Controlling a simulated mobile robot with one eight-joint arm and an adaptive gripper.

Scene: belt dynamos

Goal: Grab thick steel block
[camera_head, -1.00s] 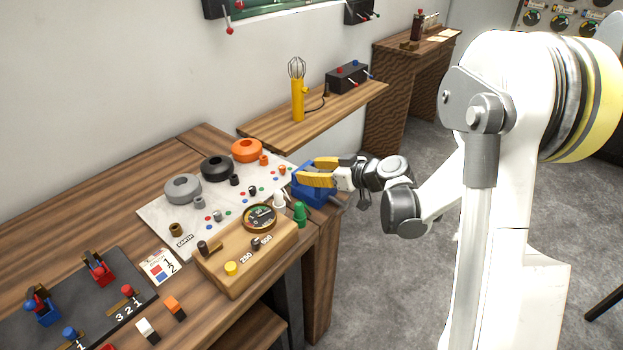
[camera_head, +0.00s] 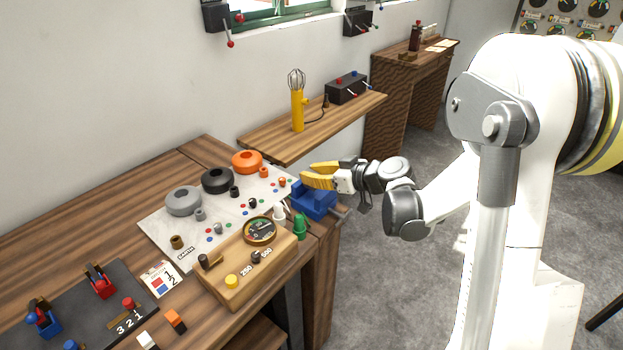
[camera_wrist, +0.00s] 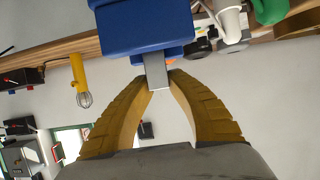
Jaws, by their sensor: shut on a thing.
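The steel block (camera_wrist: 156,70) is a plain grey bar in the wrist view. It lies between the tips of my gripper's yellow fingers (camera_wrist: 157,82), which are shut on it. Its far end meets the outline of the blue vise (camera_wrist: 148,28); I cannot tell whether it still sits in the jaws. In the head view my gripper (camera_head: 306,178) is just above the blue vise (camera_head: 316,204) at the right end of the bench. The block is too hidden to make out there.
Left of the vise lie a white board (camera_head: 165,232) with grey, black and orange knobs and a wooden meter box (camera_head: 240,275). A green knob (camera_head: 300,228) stands close in front of the vise.

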